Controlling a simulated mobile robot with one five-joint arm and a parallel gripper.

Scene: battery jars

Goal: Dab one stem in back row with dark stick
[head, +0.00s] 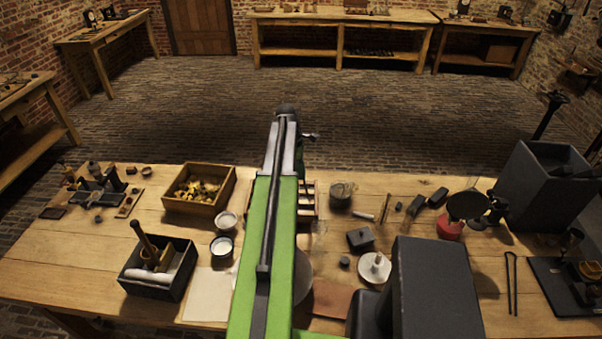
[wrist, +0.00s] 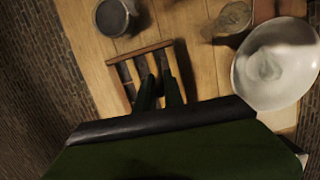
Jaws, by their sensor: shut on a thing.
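My gripper (wrist: 160,86) shows in the wrist view as two dark fingers close together, pointing at a small wooden rack (wrist: 152,48). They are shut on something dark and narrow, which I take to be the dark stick. Its tip and full length cannot be made out against the dark gaps of the rack. The fingers overlap the rack in the picture; whether anything touches it, I cannot tell. In the head view the rack (head: 307,196) is mostly hidden behind my green arm. No separate stems or back row can be made out.
In the wrist view a dark cup (wrist: 113,17) stands beyond the rack, with a glass jar (wrist: 232,17) and white bowl (wrist: 285,62) to the right. A crate (head: 226,194) and a black box (head: 139,283) stand left of my arm. A dark lidded box (head: 360,239) stands right.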

